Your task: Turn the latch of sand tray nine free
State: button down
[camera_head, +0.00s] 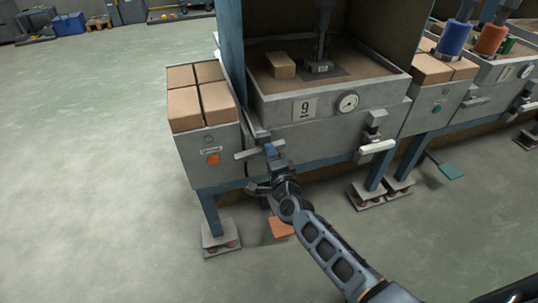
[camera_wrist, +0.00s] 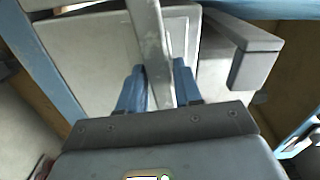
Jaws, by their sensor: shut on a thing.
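Sand tray nine (camera_head: 330,128) is a grey metal tray with a plate marked 9 and a round dial on its front. Its latch (camera_head: 246,154) is a grey bar at the tray's lower left front corner. My gripper (camera_head: 270,150) is at this bar, just right of its visible left end. In the wrist view, the blue fingers of my gripper (camera_wrist: 160,88) stand on both sides of a grey bar of the latch (camera_wrist: 149,35) and are shut on it. The latch's pivot is hard to make out.
A box of brown blocks (camera_head: 202,98) with an orange button stands close left of the tray. A white handle (camera_head: 377,147) sticks out at the tray's right front. An orange pedal (camera_head: 281,228) lies below my gripper. The floor at left is clear.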

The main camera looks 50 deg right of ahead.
jog(key=shift+f+m, duration=0.25)
jog(key=shift+m, duration=0.35)
jog(key=shift+b, duration=0.3)
jog(key=c, duration=0.9)
grip_release()
jog(key=shift+p+v, duration=0.65)
jog(key=shift+v, duration=3.3)
